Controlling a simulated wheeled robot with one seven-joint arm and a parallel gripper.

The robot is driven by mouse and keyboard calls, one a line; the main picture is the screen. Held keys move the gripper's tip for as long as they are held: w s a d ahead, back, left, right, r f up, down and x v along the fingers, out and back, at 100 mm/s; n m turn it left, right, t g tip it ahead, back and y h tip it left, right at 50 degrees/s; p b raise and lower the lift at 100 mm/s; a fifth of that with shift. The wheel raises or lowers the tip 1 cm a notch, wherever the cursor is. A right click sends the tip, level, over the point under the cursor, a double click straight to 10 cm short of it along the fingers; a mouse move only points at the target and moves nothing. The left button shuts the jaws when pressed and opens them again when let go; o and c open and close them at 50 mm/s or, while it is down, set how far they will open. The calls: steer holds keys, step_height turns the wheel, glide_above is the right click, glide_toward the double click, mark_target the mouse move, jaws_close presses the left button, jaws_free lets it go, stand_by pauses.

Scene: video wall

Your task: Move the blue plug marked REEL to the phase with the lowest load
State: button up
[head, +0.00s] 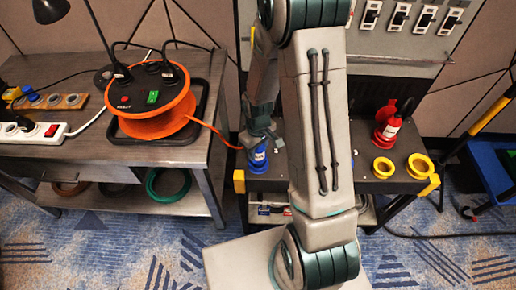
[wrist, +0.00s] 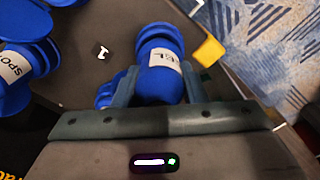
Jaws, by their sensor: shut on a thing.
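The blue plug marked REEL (wrist: 160,72) sits between the two fingers of my gripper (wrist: 158,88), which is shut on it; its label is partly covered. In the head view the blue plug (head: 258,160) is at the left end of the dark box top (head: 330,172), below my gripper (head: 262,137). I cannot tell if it is seated or just lifted. Another blue plug, its label starting SPO (wrist: 18,70), is at the left of the wrist view. A mark "1" (wrist: 102,50) is on the dark surface. No load reading is legible.
Red plugs (head: 388,128) and two open yellow sockets (head: 383,167) are at the right of the box. An orange cable reel (head: 150,115) stands on the grey bench (head: 190,150), its orange cable running towards the blue plug. A switch panel (head: 400,35) is behind my arm.

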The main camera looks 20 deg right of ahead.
steer(key=shift+f+b, duration=0.6)
steer(key=shift+f, duration=0.1)
steer(key=o, duration=1.5)
steer(key=shift+r, duration=0.1)
steer(key=shift+d, duration=0.15)
steer(key=shift+c, duration=0.8)
steer(key=shift+o, duration=0.9)
steer(key=shift+w+r+p, duration=0.15)
steer(key=shift+r+p, duration=0.8)
steer(key=shift+r, duration=0.3)
steer(key=shift+r+p, duration=1.35)
steer(key=shift+r, duration=0.4)
steer(key=shift+s, duration=0.2)
